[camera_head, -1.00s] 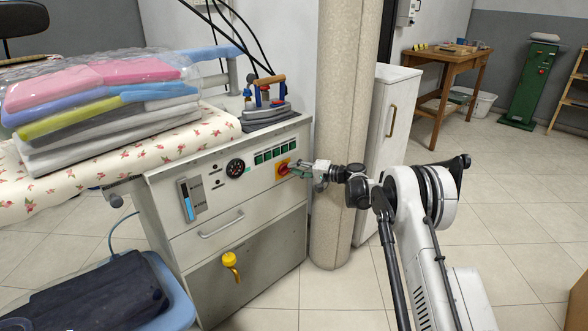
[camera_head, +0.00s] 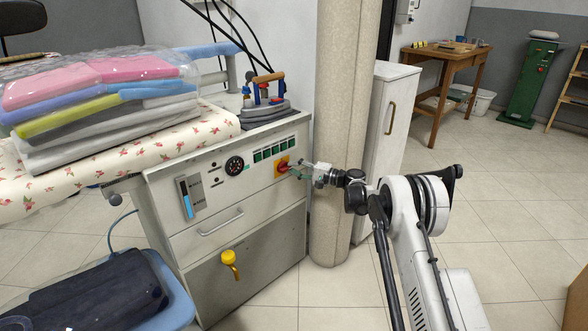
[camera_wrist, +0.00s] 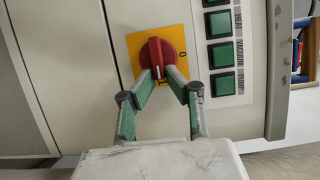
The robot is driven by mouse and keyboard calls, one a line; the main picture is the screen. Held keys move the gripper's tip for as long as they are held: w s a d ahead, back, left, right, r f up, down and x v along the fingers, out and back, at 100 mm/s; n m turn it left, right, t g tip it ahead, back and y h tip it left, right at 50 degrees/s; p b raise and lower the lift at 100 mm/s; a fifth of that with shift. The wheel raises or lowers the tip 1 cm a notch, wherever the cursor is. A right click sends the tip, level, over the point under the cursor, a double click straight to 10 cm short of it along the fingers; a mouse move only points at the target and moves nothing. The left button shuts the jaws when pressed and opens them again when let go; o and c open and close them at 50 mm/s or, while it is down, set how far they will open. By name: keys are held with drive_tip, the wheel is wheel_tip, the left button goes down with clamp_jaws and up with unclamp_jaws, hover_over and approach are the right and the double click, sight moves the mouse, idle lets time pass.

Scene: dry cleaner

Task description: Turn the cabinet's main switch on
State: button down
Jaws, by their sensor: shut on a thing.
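The main switch is a red rotary knob (camera_wrist: 158,54) on a yellow square plate (camera_wrist: 178,41) on the cabinet's front panel. In the wrist view its grip bar stands roughly upright, and a "0" mark shows on the plate to its right. My gripper (camera_wrist: 161,80) is shut on the lower end of the knob's bar, one green-padded finger on each side. In the head view the cabinet (camera_head: 222,215) stands at the center left. The yellow plate and red knob (camera_head: 281,168) show at its right end, with my gripper (camera_head: 296,171) reaching them from the right.
Green push buttons (camera_wrist: 222,54) sit right of the switch in the wrist view. An iron (camera_head: 264,104) rests on top. A pillar (camera_head: 343,130) and white locker (camera_head: 388,150) stand close behind my arm.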

drive_tip(key=c, duration=1.8)
unclamp_jaws()
drive_tip(key=shift+o, duration=0.2)
drive_tip(key=v, duration=1.2)
